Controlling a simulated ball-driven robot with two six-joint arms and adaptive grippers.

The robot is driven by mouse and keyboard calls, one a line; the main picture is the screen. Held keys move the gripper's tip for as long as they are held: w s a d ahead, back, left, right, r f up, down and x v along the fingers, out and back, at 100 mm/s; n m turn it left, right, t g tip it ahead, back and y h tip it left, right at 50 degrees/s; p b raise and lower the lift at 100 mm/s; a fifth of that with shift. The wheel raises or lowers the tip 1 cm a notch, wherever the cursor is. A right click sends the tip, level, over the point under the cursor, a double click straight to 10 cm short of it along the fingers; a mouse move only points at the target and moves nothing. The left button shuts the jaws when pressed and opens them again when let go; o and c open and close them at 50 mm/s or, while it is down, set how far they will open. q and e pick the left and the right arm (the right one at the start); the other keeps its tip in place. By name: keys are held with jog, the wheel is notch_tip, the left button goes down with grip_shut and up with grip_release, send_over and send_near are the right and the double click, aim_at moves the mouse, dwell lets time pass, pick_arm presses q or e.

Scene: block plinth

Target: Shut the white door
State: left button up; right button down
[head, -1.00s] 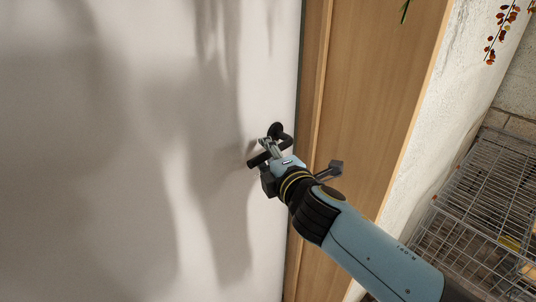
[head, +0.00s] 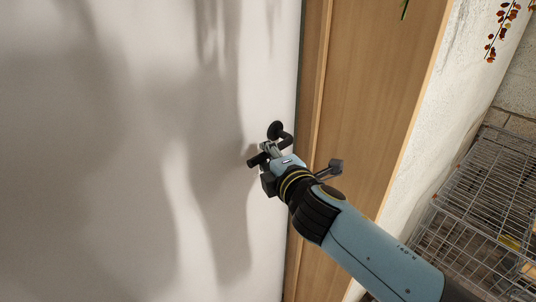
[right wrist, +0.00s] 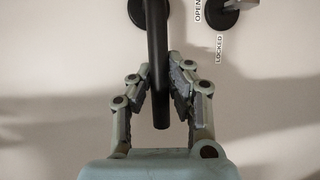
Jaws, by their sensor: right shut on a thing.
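The white door (head: 150,150) fills the left of the head view, its right edge beside the wooden frame. A black lever handle (head: 285,138) with a round base sits near that edge. My right gripper (head: 266,152) is at the handle in the head view. In the right wrist view the fingers (right wrist: 160,95) are on both sides of the black handle bar (right wrist: 158,65), shut on it. The bar's free end sticks out between them. My left gripper is in neither view.
The wooden door frame (head: 370,90) stands right of the door, with a pale wall beyond it. A wire rack (head: 475,190) stands at the right.

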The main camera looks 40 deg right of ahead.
jog(key=shift+w+d+f+n+t+h+b, duration=0.2)
jog(key=shift+f+n+t+b, duration=0.5)
jog(key=shift+b, duration=1.7)
jog(key=shift+s+d+f+n+t+h+b, duration=0.2)
jog(key=shift+f+n+b, duration=0.85)
jog(key=shift+b, duration=1.4)
jog(key=shift+w+d+f+n+t+h+b, duration=0.1)
jog(key=shift+d+f+n+t+b, duration=0.3)
jog(key=shift+n+b, duration=1.45)
jog(key=shift+a+m+b, duration=0.15)
jog(key=shift+m+b, duration=0.35)
jog(key=shift+m, duration=0.1)
